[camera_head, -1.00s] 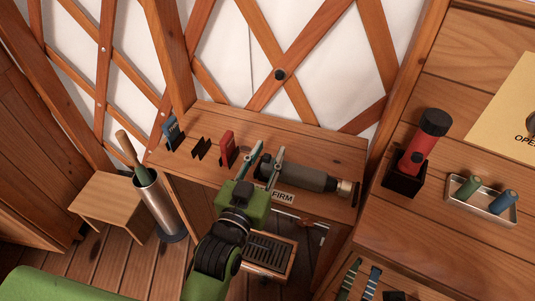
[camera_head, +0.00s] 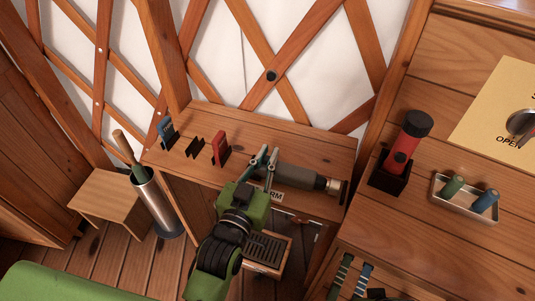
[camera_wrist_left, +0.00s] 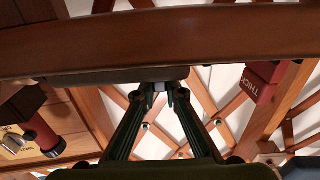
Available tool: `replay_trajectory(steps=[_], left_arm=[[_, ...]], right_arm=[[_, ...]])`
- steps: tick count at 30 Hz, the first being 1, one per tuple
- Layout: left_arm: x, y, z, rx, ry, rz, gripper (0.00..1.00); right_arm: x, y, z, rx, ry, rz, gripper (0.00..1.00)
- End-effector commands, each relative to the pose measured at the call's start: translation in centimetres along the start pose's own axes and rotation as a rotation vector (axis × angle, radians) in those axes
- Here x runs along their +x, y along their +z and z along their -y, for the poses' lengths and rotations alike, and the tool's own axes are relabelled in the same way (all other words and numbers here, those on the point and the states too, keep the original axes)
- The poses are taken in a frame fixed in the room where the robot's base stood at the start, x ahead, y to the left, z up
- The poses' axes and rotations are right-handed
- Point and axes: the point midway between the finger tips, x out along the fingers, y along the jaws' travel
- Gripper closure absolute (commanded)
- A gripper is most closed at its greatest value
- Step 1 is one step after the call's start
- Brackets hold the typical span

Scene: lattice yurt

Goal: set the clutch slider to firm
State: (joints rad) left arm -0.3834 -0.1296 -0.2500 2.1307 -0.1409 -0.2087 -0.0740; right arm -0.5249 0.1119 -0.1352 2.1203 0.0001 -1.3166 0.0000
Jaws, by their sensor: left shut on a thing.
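A grey cylinder (camera_head: 290,177) with a copper-coloured ring near its right end lies along the small wooden shelf. A white label (camera_head: 270,193) on the shelf's front edge ends in "RM"; its left part is hidden by my gripper. My left gripper (camera_head: 267,156) is shut at the cylinder's left end, which it covers. In the left wrist view, its fingertips (camera_wrist_left: 160,94) are close together on a small grey piece (camera_wrist_left: 159,86) below a dark bar; I take this piece for the slider, though it is too small to be certain. My right gripper is not in view.
Red (camera_head: 219,148) and blue (camera_head: 165,131) cards stand in holders on the shelf's left. A drawer-like grille (camera_head: 266,249) sits below. At right, a red torch (camera_head: 402,150) stands in a black holder beside a metal tray (camera_head: 438,199) with green and blue cylinders.

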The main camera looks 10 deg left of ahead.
Motion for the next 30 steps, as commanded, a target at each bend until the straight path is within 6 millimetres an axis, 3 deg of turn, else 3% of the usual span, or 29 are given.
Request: replay_trajectory(steps=[7,9,10,22,30], left_arm=[[0.0,0.0,-0.1,-0.002,0.002,0.000,1.00],[0.0,0.0,-0.1,-0.003,0.002,0.000,0.74],[0.0,0.0,-0.1,-0.002,0.002,0.000,0.71],[-0.4,0.1,-0.1,-0.002,0.001,0.001,0.71],[-4.2,0.2,-0.1,-0.002,0.002,0.006,0.71]], right_arm=[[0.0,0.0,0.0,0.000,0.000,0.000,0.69],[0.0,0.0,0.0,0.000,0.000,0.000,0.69],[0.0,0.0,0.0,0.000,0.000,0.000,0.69],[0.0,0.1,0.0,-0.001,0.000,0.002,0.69],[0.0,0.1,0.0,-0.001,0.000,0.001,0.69]])
